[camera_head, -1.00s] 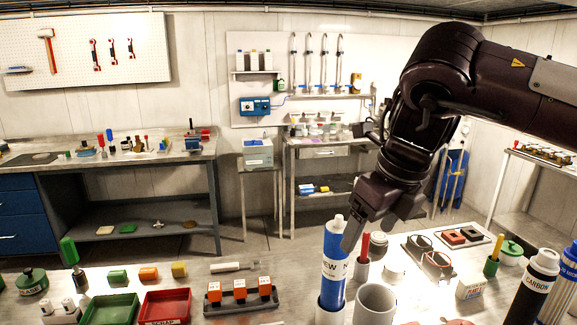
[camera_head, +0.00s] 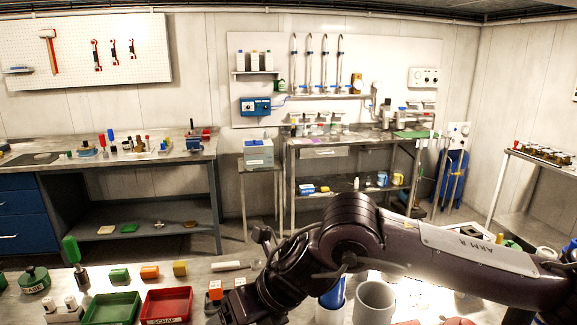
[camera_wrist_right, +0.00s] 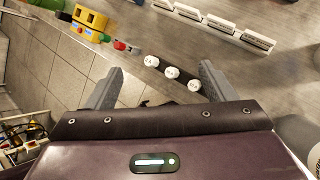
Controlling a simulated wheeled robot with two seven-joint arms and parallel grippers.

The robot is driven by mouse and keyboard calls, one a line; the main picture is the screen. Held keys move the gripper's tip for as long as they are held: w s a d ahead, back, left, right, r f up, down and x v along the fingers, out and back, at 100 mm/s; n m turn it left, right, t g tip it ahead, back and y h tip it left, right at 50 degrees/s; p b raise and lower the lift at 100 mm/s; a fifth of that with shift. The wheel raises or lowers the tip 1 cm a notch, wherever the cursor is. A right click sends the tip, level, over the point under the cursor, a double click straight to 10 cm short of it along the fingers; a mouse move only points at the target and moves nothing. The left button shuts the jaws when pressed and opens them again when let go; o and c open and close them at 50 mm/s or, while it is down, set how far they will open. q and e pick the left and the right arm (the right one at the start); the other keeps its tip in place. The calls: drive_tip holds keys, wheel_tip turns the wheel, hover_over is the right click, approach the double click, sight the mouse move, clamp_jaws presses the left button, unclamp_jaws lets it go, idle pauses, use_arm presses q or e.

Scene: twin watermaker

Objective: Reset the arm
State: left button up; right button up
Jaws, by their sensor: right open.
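My right arm (camera_head: 400,245) comes in from the right and lies low across the front table in the head view. Its gripper end is near the bottom edge, close to the orange blocks (camera_head: 215,288), and its fingers are hard to make out there. In the right wrist view my right gripper (camera_wrist_right: 160,72) is open, with its two grey fingers apart and nothing between them. My left gripper is not in view.
The blue cylinder (camera_head: 334,296) stands beside a grey cup (camera_head: 374,302), partly behind my arm. A green tray (camera_head: 108,309) and a red tray (camera_head: 166,304) lie to the left. A back bench (camera_head: 330,150) stands beyond open floor.

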drive_tip(key=s+a+r+m+t+y, duration=0.2)
drive_tip(key=s+a+m+y, duration=0.35)
drive_tip(key=a, duration=0.35)
drive_tip(key=w+d+m+t+h, duration=0.1)
drive_tip(key=w+d+m+t, duration=0.4)
drive_tip(key=m, duration=0.9)
drive_tip(key=s+d+f+m+h, duration=0.1)
drive_tip(key=d+f+m+h, duration=0.35)
drive_tip(key=d+m, duration=0.35)
drive_tip(key=d+f+m+h, duration=0.3)
drive_tip(key=d+f+m, duration=0.25)
drive_tip(key=d, duration=0.35)
drive_tip(key=s+d+f+m+g+h, duration=0.5)
drive_tip(key=s+d+f+m, duration=0.4)
drive_tip(key=s+d+f, duration=0.5)
wheel_tip(320, 180, down, 28)
drive_tip(key=s+g+y, duration=0.1)
drive_tip(key=s+g, duration=0.1)
drive_tip(key=s+d+f, duration=0.2)
drive_tip(key=s+f, duration=0.7)
drive_tip(key=s+d+f+n+g, duration=0.1)
drive_tip(key=s+d+f, duration=0.1)
drive_tip(key=s+f, duration=0.7)
drive_tip(key=shift+s+d+f, duration=0.15)
drive_tip(key=shift+s+f, duration=0.2)
drive_tip(key=shift+s, duration=0.4)
